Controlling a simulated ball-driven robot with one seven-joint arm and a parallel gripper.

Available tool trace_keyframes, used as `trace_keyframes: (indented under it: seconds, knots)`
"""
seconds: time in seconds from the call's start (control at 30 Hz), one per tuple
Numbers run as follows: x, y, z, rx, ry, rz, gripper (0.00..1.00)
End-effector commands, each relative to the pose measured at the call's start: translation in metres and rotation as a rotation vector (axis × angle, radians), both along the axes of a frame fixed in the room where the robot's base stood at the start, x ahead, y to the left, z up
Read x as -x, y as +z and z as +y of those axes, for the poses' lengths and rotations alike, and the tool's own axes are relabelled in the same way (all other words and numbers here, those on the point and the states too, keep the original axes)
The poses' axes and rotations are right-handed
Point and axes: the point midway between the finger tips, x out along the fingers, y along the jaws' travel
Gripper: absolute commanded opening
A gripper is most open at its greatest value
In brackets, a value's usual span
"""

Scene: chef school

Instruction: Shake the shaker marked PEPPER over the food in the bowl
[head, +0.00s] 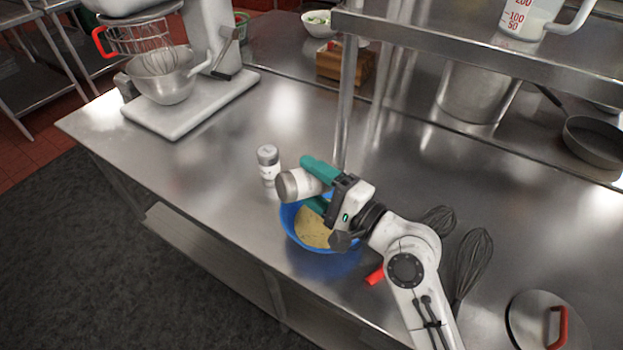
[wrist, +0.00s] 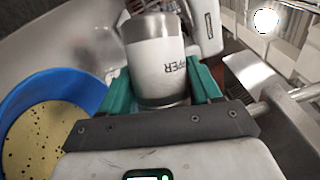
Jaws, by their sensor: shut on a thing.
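My gripper (head: 318,187) is shut on a white shaker with a grey metal cap (head: 295,184). In the wrist view this shaker (wrist: 157,65) shows letters reading "PPER" between the green fingers (wrist: 160,90). The shaker is tilted onto its side, its cap pointing left in the head view, above the bowl's left rim. The blue bowl (head: 291,222) holds yellowish food (head: 313,228) with dark specks. The bowl also shows in the wrist view (wrist: 60,85), with the specked food (wrist: 45,140). The gripper hides part of the bowl.
A second shaker (head: 268,166) stands upright left of the held one. A stand mixer (head: 190,95) is at the back left, and a shelf post (head: 346,110) rises behind the gripper. Whisks (head: 470,262) and a lid (head: 540,318) lie to the right.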

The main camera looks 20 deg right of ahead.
Motion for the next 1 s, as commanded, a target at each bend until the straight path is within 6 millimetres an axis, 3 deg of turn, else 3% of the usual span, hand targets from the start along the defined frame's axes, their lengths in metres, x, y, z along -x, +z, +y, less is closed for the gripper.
trace_keyframes:
  seconds: [0.1, 0.2, 0.47, 0.73, 1.0]
  knots:
    - [0.000, -0.022, -0.001, -0.002, -0.002, 0.001, 0.26]
    - [0.000, -0.026, -0.001, 0.000, -0.002, 0.000, 0.26]
    - [0.000, -0.021, 0.000, 0.000, -0.001, -0.001, 0.26]
    - [0.000, 0.008, 0.000, 0.000, -0.001, -0.001, 0.26]
    - [0.000, 0.006, 0.000, 0.000, -0.001, 0.000, 0.26]
